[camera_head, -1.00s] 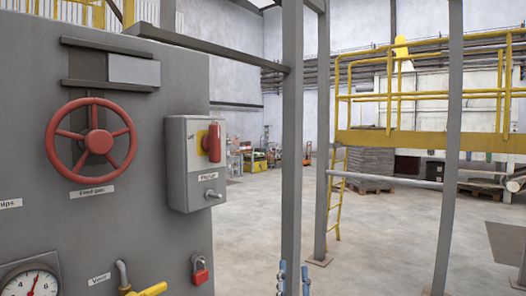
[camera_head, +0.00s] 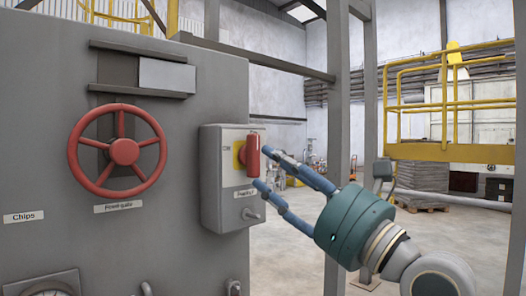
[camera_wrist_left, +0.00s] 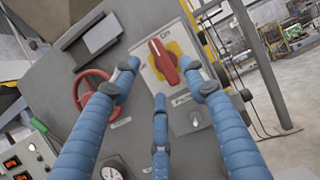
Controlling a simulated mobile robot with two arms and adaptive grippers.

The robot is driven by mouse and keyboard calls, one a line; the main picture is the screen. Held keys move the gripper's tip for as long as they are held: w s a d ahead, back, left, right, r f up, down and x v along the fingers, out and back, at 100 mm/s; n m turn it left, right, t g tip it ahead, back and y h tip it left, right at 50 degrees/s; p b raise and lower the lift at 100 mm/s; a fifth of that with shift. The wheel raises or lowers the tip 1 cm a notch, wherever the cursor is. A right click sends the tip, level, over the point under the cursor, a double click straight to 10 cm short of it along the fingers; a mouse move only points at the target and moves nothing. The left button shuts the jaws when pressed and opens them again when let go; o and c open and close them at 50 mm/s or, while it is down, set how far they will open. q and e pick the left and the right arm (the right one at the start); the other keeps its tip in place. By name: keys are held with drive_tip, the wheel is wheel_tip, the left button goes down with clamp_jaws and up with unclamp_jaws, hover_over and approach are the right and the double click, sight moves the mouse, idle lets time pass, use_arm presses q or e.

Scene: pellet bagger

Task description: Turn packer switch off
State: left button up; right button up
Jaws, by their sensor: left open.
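The packer switch is a red rotary knob (camera_head: 252,156) on a yellow plate, on the front of a grey switch box (camera_head: 215,190). In the head view the knob stands upright. In the left wrist view the red knob (camera_wrist_left: 164,62) lies between the fingertips, with a small "ON" label by one end. My right gripper is not in view.
A red handwheel (camera_head: 118,150) is on the grey cabinet (camera_head: 50,120) left of the box. A small metal toggle (camera_head: 250,214) sits under the knob. A grey post (camera_head: 337,120) stands right behind my gripper. Open floor lies beyond.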

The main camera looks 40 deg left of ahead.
sight(255, 154)
use_arm(q)
drive_tip(key=p+x, duration=0.1)
drive_tip(key=x, duration=0.4)
drive_tip(key=shift+a, duration=0.25)
drive_tip(key=shift+r, duration=0.2)
drive_tip(key=c, duration=1.1)
